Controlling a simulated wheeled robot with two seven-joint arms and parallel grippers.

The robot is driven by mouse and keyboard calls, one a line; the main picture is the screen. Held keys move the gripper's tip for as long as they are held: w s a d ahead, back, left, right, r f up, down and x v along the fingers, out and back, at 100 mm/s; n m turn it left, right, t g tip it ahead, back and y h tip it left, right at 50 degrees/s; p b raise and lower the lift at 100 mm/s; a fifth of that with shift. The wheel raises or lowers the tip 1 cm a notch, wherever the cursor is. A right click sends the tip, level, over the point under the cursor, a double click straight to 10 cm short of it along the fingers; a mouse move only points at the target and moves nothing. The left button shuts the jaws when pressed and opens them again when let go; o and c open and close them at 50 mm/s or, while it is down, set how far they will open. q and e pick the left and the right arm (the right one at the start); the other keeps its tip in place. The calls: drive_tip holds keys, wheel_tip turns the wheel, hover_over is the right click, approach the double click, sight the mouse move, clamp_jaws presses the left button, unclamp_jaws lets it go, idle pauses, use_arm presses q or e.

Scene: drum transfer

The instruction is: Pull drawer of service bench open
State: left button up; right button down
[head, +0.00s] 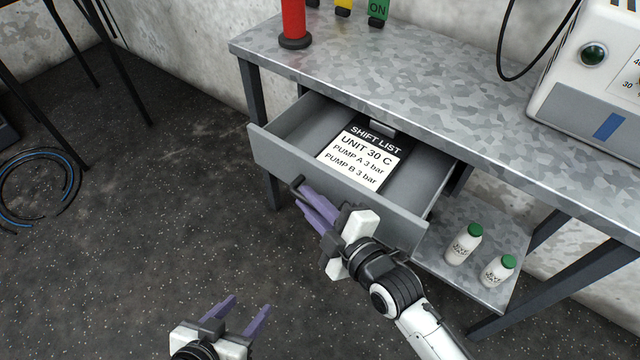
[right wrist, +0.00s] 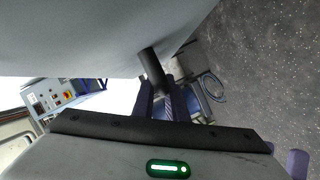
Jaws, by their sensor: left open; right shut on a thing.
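The grey drawer (head: 333,193) of the service bench (head: 350,80) is pulled well out, and its inside shows in the head view. A shift list card (head: 362,157) lies in it. My right gripper (head: 307,203) is at the drawer front, its purple fingers shut on the dark drawer handle (head: 297,185). In the right wrist view the fingers close on the dark handle bar (right wrist: 152,68) beside the grey drawer front (right wrist: 90,35). My left gripper (head: 243,312) is open and empty, low over the floor at the bottom of the head view.
A red cylinder (head: 294,22) on a dark base stands on the bench top, with a white machine (head: 590,85) at the right. Two bottles with green caps (head: 464,243) stand on the lower shelf (head: 440,250). A coiled hose (head: 40,190) lies at the left. The floor before the drawer is clear.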

drive_tip(key=shift+s+a, duration=0.25)
drive_tip(key=shift+s, duration=0.1)
drive_tip(key=c, duration=1.8)
unclamp_jaws()
drive_tip(key=shift+o, duration=0.2)
drive_tip(key=p+v, duration=0.1)
drive_tip(key=v, duration=0.9)
drive_tip(key=shift+s+d+r, duration=0.1)
